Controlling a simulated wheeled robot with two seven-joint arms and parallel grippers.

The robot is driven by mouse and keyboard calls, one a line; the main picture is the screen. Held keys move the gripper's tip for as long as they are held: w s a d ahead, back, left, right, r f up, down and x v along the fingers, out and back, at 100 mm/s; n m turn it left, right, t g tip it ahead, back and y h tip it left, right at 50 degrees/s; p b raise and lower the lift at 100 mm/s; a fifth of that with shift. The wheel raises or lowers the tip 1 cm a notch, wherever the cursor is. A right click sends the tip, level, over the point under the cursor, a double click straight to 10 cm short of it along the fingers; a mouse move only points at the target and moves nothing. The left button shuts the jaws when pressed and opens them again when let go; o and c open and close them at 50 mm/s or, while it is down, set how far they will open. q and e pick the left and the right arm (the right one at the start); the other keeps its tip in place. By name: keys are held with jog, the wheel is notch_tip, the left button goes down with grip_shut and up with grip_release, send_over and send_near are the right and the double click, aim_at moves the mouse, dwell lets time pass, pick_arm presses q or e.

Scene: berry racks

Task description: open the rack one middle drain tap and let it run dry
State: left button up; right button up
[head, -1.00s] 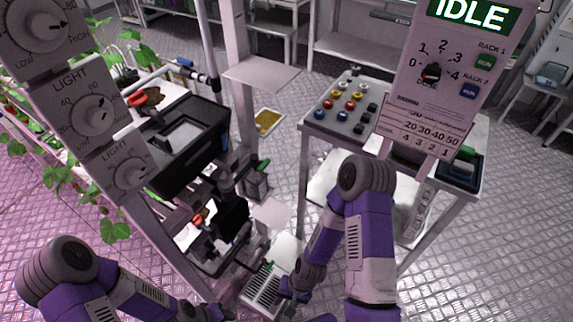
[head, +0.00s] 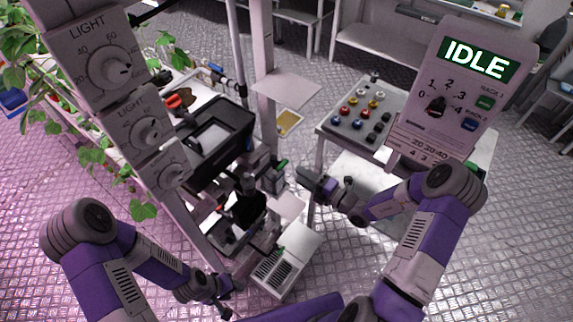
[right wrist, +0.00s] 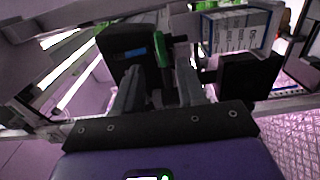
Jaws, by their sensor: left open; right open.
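A small green handle (head: 282,163) stands on a dark box (head: 273,180) at the rack's right post, at mid height. I cannot tell for sure that it is the middle drain tap. My right gripper (head: 303,174) is open, just right of it. In the right wrist view the green handle (right wrist: 160,48) shows upright, just beyond and between the open fingers (right wrist: 165,88), with no grip visible. An orange-red knob (head: 179,101) sits by the upper black tray (head: 215,140). My left gripper (head: 226,287) is open and empty, low by the rack's foot.
A white vented box (head: 290,260) stands on the floor below the right gripper. A white plate (head: 287,90) juts out from the post. A panel reading IDLE (head: 478,60) and a table with coloured knobs (head: 360,107) stand at right. Metal floor is open beyond.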

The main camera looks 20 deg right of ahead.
aim_at(284, 166)
jog(key=b+x, duration=0.1)
jog(key=x, duration=0.6)
jog(key=shift+c, duration=0.4)
grip_shut()
